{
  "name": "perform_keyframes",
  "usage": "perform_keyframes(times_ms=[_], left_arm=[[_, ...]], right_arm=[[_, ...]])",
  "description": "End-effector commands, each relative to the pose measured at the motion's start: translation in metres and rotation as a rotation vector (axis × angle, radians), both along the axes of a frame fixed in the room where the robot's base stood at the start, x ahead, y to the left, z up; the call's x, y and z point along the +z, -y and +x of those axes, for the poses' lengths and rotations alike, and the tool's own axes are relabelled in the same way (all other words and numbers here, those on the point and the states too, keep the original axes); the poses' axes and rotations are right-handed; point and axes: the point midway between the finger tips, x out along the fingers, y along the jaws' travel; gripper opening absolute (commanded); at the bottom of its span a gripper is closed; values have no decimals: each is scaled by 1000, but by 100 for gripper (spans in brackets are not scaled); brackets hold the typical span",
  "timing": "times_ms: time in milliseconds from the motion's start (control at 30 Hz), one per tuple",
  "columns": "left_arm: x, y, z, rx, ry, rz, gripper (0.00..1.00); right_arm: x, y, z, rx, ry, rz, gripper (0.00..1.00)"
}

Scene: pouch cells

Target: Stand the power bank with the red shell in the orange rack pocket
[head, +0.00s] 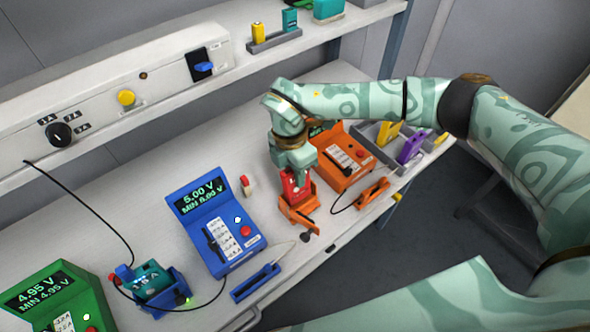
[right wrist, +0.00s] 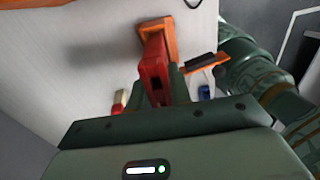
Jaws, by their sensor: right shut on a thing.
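The red-shelled power bank (head: 291,187) is upright between the fingers of my right gripper (head: 295,170), which is shut on it. Its lower end meets the orange rack pocket (head: 301,214) at the front of the bench. In the right wrist view the red power bank (right wrist: 153,65) reaches from the fingers toward the orange pocket (right wrist: 171,27). How deep its lower end sits in the pocket is hidden. My left gripper is not in view.
An orange meter (head: 347,160) stands right of the pocket, with a small orange holder (head: 373,195) before it. A blue meter (head: 215,225) stands left. A grey tray (head: 375,135) holds yellow and purple cells. A blue rack holding a teal cell (head: 152,285) is lower left.

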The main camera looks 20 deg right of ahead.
Motion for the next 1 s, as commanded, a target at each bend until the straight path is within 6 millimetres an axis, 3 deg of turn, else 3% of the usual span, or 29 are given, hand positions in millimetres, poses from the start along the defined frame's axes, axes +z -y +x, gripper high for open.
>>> perform_keyframes(times_ms=[800,833,900,1000], left_arm=[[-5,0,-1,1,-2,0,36],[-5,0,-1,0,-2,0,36],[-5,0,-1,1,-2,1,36],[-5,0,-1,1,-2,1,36]], right_arm=[[-18,1,-2,-1,-1,0,0],[-18,1,-2,-1,0,0,25],[-18,1,-2,-1,0,0,45],[-18,1,-2,0,0,0,45]])
